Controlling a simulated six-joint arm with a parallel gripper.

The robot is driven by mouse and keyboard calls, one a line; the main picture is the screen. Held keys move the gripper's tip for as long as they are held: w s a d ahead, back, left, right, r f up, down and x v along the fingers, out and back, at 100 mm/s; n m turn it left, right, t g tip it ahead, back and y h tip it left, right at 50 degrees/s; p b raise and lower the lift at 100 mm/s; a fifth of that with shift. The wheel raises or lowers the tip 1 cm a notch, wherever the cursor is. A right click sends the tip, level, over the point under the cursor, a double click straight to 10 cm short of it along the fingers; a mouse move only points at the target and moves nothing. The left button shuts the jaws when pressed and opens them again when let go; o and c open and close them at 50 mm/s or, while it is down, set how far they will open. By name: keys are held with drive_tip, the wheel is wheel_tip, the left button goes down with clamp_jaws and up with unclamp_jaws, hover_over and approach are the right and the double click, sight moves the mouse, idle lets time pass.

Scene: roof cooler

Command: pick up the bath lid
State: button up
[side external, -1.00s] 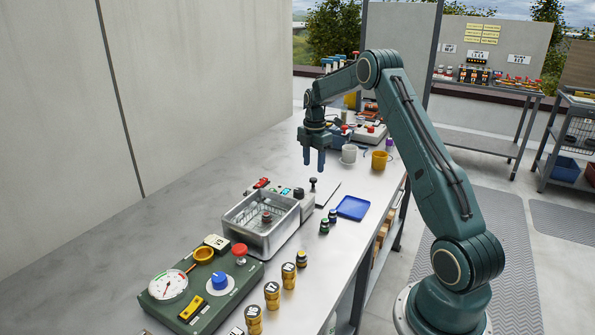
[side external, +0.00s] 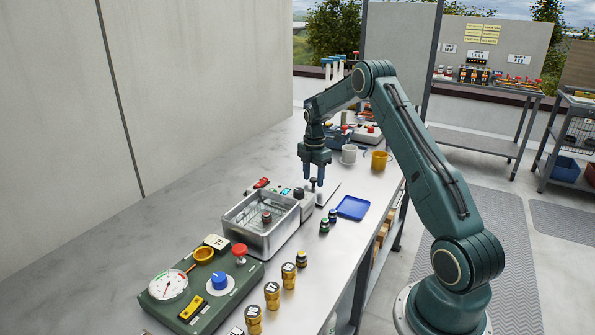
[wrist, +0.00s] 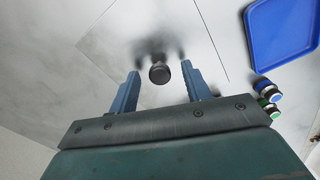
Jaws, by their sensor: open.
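The bath lid (side external: 324,194) is a flat metallic plate lying on the bench behind the bath, with a dark round knob (side external: 313,182) standing up on it. In the wrist view the lid (wrist: 185,30) spreads under my gripper, and its knob (wrist: 159,73) shows between the fingers. My gripper (side external: 313,183) is open, pointing down, with its blue fingertips at about the knob's height in the side view. In the wrist view the gripper (wrist: 160,82) has one finger on either side of the knob, with gaps visible. I cannot tell the exact depth.
The metal bath (side external: 262,222) holds a small dark item. A white mug (side external: 349,154) and yellow mug (side external: 379,160) stand behind. The green gauge panel (side external: 205,290) is in front. The bench's left side is clear.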

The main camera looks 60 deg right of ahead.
sight(313, 178)
drive_tip(key=shift+c, duration=0.2)
clamp_jaws()
drive_tip(key=shift+r, duration=0.1)
wheel_tip(313, 178, up, 20)
idle(0.9)
idle(0.5)
